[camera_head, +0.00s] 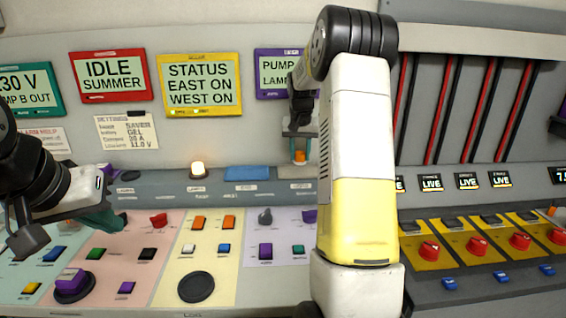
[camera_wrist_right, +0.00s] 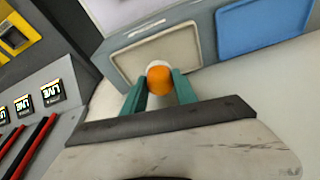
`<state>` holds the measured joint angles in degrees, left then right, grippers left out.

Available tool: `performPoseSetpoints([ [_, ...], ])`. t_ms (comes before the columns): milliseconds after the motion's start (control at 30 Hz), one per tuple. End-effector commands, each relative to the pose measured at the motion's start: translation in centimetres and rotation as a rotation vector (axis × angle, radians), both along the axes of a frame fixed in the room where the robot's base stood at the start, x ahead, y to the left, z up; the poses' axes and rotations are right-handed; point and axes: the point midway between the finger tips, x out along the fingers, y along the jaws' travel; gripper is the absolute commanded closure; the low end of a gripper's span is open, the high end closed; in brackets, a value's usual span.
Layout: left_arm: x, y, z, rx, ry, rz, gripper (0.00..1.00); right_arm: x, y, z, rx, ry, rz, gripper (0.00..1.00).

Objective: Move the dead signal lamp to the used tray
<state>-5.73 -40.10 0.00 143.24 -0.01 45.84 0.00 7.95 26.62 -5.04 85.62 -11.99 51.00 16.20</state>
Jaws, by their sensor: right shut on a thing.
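The signal lamp, an orange dome on a white base, is between the teal fingers of my right gripper (camera_wrist_right: 158,88). The lamp (camera_wrist_right: 158,80) is in front of a beige tray (camera_wrist_right: 128,64) in the right wrist view. In the head view the right gripper (camera_head: 300,148) holds the lamp (camera_head: 300,157) above the pale tray (camera_head: 300,172) on the ledge. I cannot tell whether the lamp's base touches the tray. A lit lamp (camera_head: 198,168) stands on the ledge further left. My left gripper (camera_head: 104,220) is over the panel at the left; its jaw opening is unclear.
A blue tray (camera_head: 247,173) lies beside the pale tray on the ledge. Below are coloured panels with several buttons and knobs. Red rotary switches (camera_head: 477,246) and LIVE displays (camera_head: 468,181) are at the right. My right arm hides the middle of the panel.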

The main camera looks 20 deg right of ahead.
Motion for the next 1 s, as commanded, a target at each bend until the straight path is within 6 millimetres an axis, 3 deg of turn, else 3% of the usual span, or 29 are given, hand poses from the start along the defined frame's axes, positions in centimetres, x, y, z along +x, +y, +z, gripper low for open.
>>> performPoseSetpoints([
  [233, 0.0, 0.0, 0.0, 0.000, 0.000, 0.000, 1.00, -0.1, 0.0, -3.1, 0.000, 0.002, 0.001, 1.00],
  [600, 0.0, 0.0, 0.0, 0.000, 0.000, 0.000, 1.00, -0.1, 0.1, -3.6, -0.001, 0.001, 0.001, 1.00],
  [633, 0.0, 0.0, 0.0, 0.000, 0.000, 0.000, 1.00, -0.1, 0.1, -3.5, 0.000, 0.001, 0.001, 0.60],
  [700, 0.0, 0.0, 0.0, 0.000, 0.000, 0.000, 1.00, -0.1, 0.1, -3.5, 0.000, 0.001, 0.000, 0.46],
  [1000, 0.0, 0.0, 0.0, 0.000, 0.000, 0.000, 1.00, -0.1, 0.1, -3.5, 0.000, 0.000, 0.000, 0.44],
])
